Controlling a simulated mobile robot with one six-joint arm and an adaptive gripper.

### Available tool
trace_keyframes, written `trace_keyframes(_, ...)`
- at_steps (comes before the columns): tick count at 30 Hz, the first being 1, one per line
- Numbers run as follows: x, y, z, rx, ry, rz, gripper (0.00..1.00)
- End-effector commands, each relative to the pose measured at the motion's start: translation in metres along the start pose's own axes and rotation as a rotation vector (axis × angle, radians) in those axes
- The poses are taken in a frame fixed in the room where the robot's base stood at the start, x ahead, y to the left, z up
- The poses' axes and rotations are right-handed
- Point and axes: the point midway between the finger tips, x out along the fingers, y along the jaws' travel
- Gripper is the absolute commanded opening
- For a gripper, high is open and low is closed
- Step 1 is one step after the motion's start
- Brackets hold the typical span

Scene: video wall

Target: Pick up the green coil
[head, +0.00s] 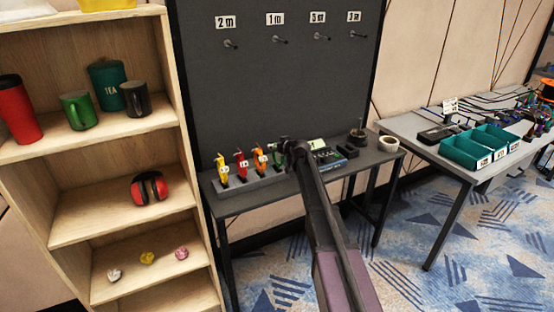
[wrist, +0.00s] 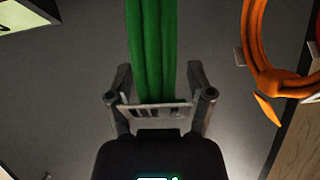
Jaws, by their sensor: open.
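The green coil (wrist: 152,45) shows in the wrist view as a thick bundle of green strands at the top centre. Its lower end lies between the two spread fingers of my gripper (wrist: 160,92), with a gap on each side. The gripper is open and is not closed on the coil. In the head view my gripper (head: 290,151) is over the back table, beside the orange coil.
The orange coil (wrist: 250,50) is close on the right in the wrist view. In the head view, yellow (head: 222,171), red (head: 242,164) and orange coils stand in a grey rack (head: 250,186). Empty pegs (head: 280,40) line the dark panel. A shelf (head: 110,150) stands left.

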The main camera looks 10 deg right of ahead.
Motion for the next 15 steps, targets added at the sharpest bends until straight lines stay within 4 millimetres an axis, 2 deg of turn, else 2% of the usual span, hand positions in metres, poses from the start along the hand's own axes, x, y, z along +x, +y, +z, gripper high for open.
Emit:
trace_keyframes(10,-0.0003,0.0002,0.0000,0.000,0.000,0.000,0.69)
trace_keyframes(11,-0.0003,0.0002,0.0000,0.000,0.000,0.000,0.66)
trace_keyframes(15,-0.0003,0.0002,0.0000,0.000,0.000,0.000,0.24)
